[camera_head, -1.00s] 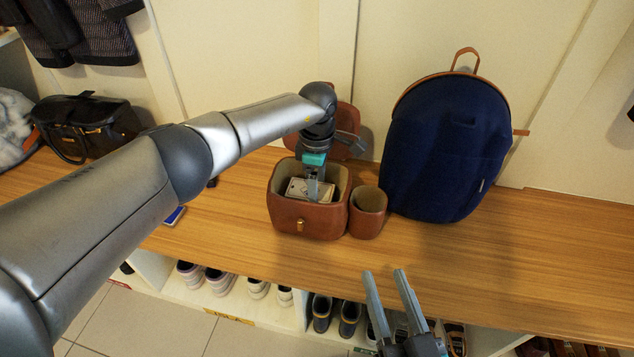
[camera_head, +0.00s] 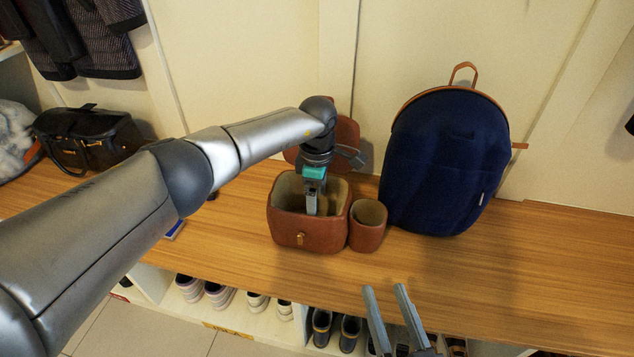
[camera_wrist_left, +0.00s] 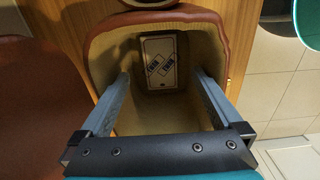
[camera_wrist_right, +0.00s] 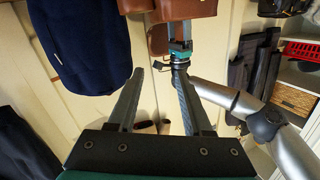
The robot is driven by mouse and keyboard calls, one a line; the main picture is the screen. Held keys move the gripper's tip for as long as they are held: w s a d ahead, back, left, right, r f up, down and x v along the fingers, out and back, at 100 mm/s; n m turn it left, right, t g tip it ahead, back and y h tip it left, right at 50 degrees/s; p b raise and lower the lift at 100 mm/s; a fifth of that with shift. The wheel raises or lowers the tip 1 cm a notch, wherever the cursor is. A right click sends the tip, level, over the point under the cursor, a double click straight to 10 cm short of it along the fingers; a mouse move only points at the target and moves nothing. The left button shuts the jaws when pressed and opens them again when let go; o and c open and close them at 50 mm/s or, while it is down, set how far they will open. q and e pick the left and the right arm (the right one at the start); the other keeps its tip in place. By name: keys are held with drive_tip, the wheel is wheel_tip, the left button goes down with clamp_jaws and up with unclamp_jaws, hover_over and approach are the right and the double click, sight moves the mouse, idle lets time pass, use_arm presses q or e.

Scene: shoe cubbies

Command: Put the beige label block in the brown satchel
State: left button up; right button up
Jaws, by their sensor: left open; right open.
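The brown satchel (camera_head: 300,236) stands open on the wooden bench, its lid (camera_head: 345,140) raised at the back. The beige label block (camera_wrist_left: 160,62) lies inside the satchel in the left wrist view, with dark printed marks facing up; the satchel wall hides it in the head view. My left gripper (camera_head: 311,212) points down into the satchel mouth. It is open, its fingers apart and empty, with the block beyond the fingertips. My right gripper (camera_head: 384,290) is open and empty in front of the bench edge, well apart from the satchel.
A small brown cup (camera_head: 368,226) stands against the satchel's right side. A navy backpack (camera_head: 447,160) leans on the wall to the right. A black bag (camera_head: 88,138) sits at the far left. Shoes (camera_head: 205,291) fill cubbies below. The bench's right part is clear.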

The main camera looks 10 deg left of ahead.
use_arm(q)
wheel_tip(320, 180, up, 15)
drive_tip(key=p, duration=0.7)
use_arm(e)
drive_tip(key=s+d+f+g+h, duration=0.2)
drive_tip(key=d+g+h, duration=0.1)
drive_tip(key=d+g, duration=0.2)
drive_tip(key=s+d+f+g+h, duration=0.2)
drive_tip(key=d+g, duration=0.4)
drive_tip(key=shift+s+f+g+h, duration=0.3)
drive_tip(key=shift+s+h, duration=0.05)
drive_tip(key=shift+h, duration=0.05)
use_arm(q)
drive_tip(key=shift+r, duration=0.1)
